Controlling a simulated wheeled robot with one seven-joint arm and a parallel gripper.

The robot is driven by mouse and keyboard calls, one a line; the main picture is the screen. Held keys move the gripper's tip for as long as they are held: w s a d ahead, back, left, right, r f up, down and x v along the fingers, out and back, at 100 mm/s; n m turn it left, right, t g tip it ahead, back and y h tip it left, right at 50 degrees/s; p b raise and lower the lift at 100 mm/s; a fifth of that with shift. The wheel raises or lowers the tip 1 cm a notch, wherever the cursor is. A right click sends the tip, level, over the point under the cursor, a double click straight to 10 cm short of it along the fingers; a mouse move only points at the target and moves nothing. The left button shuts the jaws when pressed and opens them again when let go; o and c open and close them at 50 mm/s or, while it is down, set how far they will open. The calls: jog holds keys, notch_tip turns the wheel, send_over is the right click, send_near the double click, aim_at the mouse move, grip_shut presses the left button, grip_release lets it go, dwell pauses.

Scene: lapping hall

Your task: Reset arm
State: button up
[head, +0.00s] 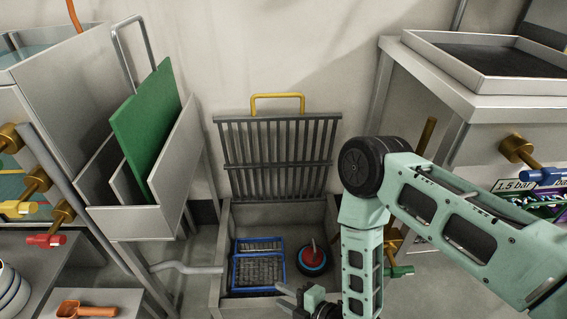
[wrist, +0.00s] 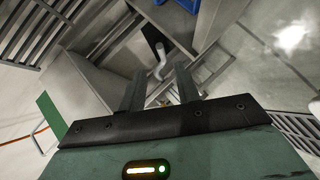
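My arm, pale green with a black joint, hangs on the right of the head view. My gripper (head: 300,296) is low in the head view, in front of the open floor pit (head: 214,285), with its lower part cut off by the picture's bottom edge. In the wrist view my gripper (wrist: 160,78) shows two dark fingers apart with nothing between them; a grey pipe shows beyond the gap.
A blue wire basket (head: 258,270) and a red-and-blue round object (head: 312,258) sit in the pit. A slatted grate (head: 278,150) with a yellow handle stands raised behind. A green board (head: 148,130) and brass valves are left; a bench (head: 450,85) is right.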

jog(key=w+r+m+g+h+b, duration=0.1)
jog(key=w+r+m+g+h, duration=0.15)
jog(key=r, duration=0.55)
jog(key=w+r+m+g+h+b, duration=0.15)
jog(key=r+m, duration=0.25)
jog(key=r, duration=0.4)
jog(key=s+d+r+m+g+h+b, duration=0.1)
jog(key=s+d+r+m+g+h, duration=0.4)
jog(key=s+d+r+m, duration=0.75)
notch_tip(320, 180, up, 42)
jog(key=s+d+n+t+h+p, duration=0.1)
jog(key=s+n+p, duration=0.1)
jog(key=p, duration=3.6)
jog(key=shift+r+n, duration=0.25)
jog(key=shift+n, duration=0.25)
jog(key=shift+s+d, duration=0.1)
